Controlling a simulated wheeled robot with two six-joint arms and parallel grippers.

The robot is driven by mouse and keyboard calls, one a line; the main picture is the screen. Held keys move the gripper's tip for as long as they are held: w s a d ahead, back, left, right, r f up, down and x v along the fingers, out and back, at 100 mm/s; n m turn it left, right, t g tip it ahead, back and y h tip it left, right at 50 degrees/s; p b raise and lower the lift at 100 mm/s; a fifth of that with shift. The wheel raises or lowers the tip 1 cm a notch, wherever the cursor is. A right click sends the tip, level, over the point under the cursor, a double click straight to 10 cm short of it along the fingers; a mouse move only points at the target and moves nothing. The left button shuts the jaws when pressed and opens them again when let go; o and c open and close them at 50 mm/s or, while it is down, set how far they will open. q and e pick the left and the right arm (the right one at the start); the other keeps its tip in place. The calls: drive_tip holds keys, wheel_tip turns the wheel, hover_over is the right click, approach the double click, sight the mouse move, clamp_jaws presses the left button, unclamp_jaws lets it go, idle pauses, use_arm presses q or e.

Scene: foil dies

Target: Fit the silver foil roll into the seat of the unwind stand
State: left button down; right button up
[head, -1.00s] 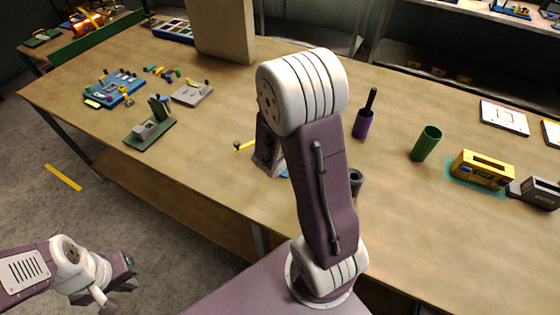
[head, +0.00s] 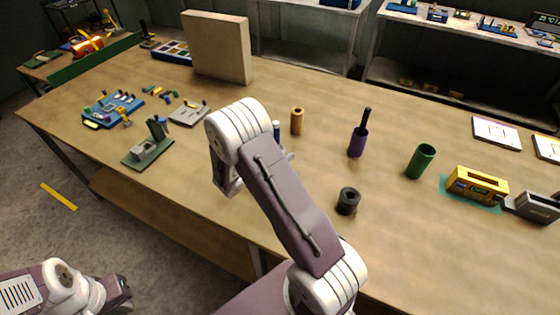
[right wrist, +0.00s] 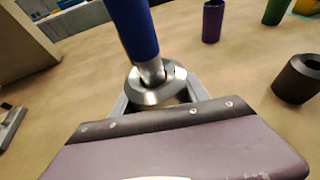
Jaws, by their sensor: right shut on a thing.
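In the right wrist view my right gripper (right wrist: 155,101) is shut on a blue-handled piece (right wrist: 135,28) with a silver neck and a wide silver ring; I cannot tell whether this is the foil roll. In the head view my right arm hides most of it; a bit of blue (head: 277,128) shows. A dark grey hollow roll (head: 348,201) and a tan roll (head: 297,121) stand on the table. A green stand (head: 147,150) with a grey block and an upright, possibly the unwind stand, is left of my right arm. My left gripper (head: 121,290) is off the table; its jaws are unclear.
A purple cup (head: 357,143) with a dark-handled tool, a green cup (head: 421,161) and a yellow device (head: 476,185) stand to the right. A blue tray of small parts (head: 113,109) and a grey plate (head: 188,114) lie left. A tall beige block (head: 217,47) stands behind.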

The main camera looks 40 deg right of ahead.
drive_tip(key=shift+f, duration=1.9)
drive_tip(key=shift+f, duration=0.15)
drive_tip(key=o, duration=1.3)
